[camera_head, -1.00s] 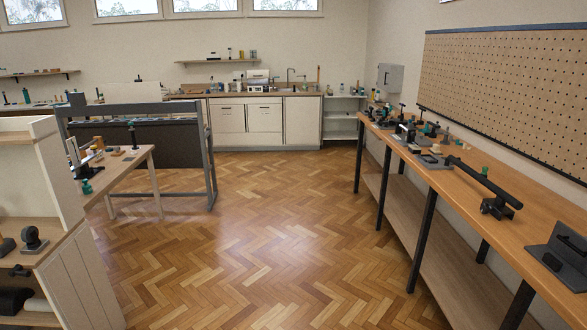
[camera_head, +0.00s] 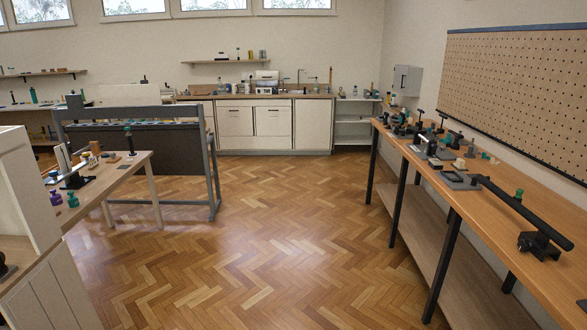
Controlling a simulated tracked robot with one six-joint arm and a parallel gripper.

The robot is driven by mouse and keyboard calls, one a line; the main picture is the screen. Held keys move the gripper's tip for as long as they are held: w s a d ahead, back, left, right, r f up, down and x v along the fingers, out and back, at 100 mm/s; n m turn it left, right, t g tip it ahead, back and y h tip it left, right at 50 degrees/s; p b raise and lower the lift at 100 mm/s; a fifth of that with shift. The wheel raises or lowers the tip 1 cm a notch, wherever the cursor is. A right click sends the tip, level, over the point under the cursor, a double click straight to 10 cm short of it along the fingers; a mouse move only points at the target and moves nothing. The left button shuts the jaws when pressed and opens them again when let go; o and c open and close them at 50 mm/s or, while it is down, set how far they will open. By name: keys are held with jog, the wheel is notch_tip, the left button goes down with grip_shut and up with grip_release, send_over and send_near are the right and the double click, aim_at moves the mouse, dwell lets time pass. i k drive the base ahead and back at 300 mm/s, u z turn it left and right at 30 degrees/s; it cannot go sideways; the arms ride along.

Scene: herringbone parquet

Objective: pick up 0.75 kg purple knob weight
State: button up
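A small purple knob-shaped piece (camera_head: 55,197) stands at the near left end of the light wooden table (camera_head: 108,178), on the left of the head view. No weight marking is readable on either. My gripper and arm are not in view.
A white cabinet (camera_head: 30,190) stands close at the near left, in front of the table. A grey-framed bench (camera_head: 140,112) is behind the table. A long workbench (camera_head: 470,200) with tools runs along the right wall. The parquet floor (camera_head: 270,240) between is clear.

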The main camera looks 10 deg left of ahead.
aim_at(56, 199)
jog(key=u, duration=0.15)
jog(key=i, duration=2.2)
jog(key=u, duration=0.45)
jog(key=i, duration=1.4)
jog(key=u, duration=0.8)
jog(key=i, duration=0.65)
jog(key=u, duration=0.85)
jog(key=i, duration=0.55)
jog(key=u, duration=0.7)
jog(key=i, duration=0.7)
jog(key=u, duration=0.35)
